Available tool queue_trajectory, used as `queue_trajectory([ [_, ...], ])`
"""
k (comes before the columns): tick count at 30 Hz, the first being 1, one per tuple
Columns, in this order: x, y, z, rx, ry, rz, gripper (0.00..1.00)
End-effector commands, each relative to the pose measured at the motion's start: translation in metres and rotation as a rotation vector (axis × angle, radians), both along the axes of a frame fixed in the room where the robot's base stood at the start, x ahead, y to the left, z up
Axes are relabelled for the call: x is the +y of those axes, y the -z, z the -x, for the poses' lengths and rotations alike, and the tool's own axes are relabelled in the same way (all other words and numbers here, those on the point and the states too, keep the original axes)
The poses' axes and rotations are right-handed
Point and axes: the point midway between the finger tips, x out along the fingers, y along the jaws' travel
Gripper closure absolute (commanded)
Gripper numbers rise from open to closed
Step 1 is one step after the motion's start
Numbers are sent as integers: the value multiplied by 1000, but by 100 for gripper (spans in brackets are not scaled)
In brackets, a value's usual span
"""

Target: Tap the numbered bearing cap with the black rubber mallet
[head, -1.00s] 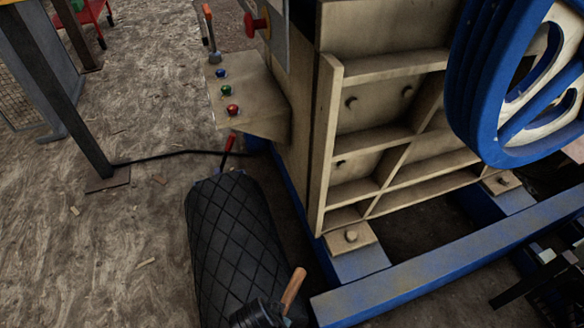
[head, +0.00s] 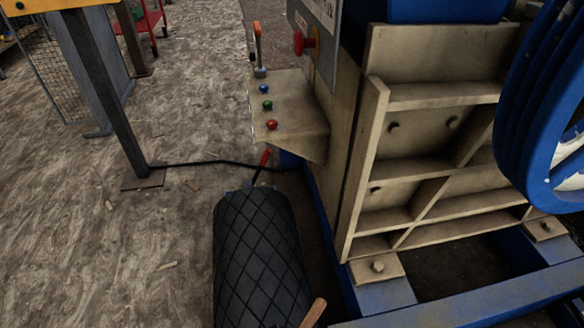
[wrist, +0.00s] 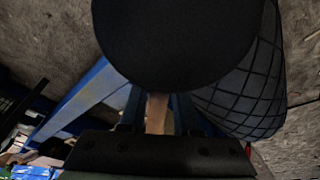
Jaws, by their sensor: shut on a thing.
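The black rubber mallet (wrist: 175,40) fills the upper middle of the wrist view with its round dark head. Its wooden handle (wrist: 157,112) runs down between the fingers. My gripper (wrist: 158,120) is shut on this handle. In the head view only the handle's wooden end (head: 314,312) shows at the bottom edge, in front of the drum; the gripper itself is out of that picture. I cannot make out a numbered bearing cap in either view.
The tan ribbed crusher body (head: 365,150) stands on a blue frame (head: 480,295), with a blue flywheel (head: 545,110) at right. A black quilted drum (head: 258,255) lies beside it. A button panel (head: 290,105) juts out. Floor at left is mostly clear around a dark post (head: 108,95).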

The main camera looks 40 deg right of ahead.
Motion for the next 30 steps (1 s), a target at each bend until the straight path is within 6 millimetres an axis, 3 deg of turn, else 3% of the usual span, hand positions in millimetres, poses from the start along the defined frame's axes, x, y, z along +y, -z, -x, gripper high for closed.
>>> queue_trajectory([
  [1,0,23,-1,0,0,0,100],
  [13,0,116,-1,-2,0,0,100],
  [30,0,53,-2,-4,-1,0,100],
])
